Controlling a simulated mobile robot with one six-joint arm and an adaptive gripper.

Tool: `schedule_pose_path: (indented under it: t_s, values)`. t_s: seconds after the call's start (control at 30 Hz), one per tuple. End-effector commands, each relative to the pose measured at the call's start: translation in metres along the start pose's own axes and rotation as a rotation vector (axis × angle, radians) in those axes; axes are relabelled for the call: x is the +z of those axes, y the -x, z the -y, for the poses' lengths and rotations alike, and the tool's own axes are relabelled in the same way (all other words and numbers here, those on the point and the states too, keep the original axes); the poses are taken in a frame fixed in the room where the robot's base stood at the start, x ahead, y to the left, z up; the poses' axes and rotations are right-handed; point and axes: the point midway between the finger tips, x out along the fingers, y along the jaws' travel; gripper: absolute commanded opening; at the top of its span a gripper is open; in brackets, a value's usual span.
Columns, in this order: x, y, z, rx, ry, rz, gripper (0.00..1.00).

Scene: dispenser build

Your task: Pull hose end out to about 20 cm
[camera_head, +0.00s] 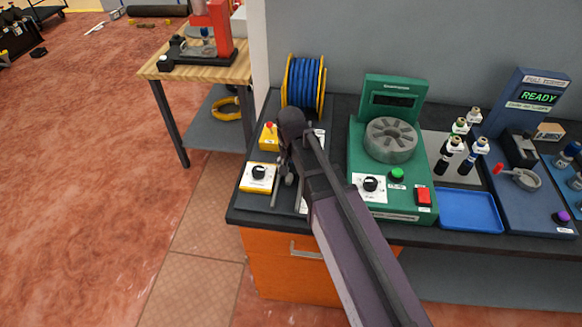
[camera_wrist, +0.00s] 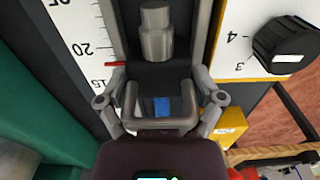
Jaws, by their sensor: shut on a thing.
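The blue hose is wound on a yellow-flanged reel (camera_head: 303,83) at the back of the bench. My gripper (camera_head: 287,178) is over the bench in front of the reel, between the yellow-edged dial box and the green machine. In the wrist view my gripper (camera_wrist: 161,107) is shut on the hose, a small blue patch (camera_wrist: 161,106) between its pads. A grey cylindrical fitting (camera_wrist: 156,38) shows beyond the fingers. A white ruler (camera_wrist: 72,32) with black numbers, 15 and 20 among them, lies left of the fingers, with a red mark (camera_wrist: 115,64) at its edge. My arm hides most of the pulled-out hose.
A dial box (camera_head: 260,177) stands close left of my gripper, its knob (camera_wrist: 286,45) near in the wrist view. The green machine (camera_head: 385,150) stands right. A blue tray (camera_head: 468,211) and several bottles stand further right. The wooden table (camera_head: 172,68) is at left.

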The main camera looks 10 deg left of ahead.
Motion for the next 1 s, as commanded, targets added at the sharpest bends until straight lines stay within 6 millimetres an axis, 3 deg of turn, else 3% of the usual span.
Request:
schedule_pose_path:
  t_s: [0.5, 0.53, 0.57, 0.6, 1.0]
  values:
    - [0.0077, -0.0016, -0.0029, 0.007, 0.0, 0.003, 0.23]
    - [0.0078, -0.0016, -0.0028, 0.007, 0.0, 0.003, 0.87]
    - [0.0076, -0.0016, -0.0028, 0.007, 0.0, 0.003, 0.96]
    - [0.0075, -0.0016, -0.0027, 0.007, 0.0, 0.003, 1.0]
    - [0.0027, -0.0007, -0.0005, 0.002, 0.0, 0.001, 1.0]
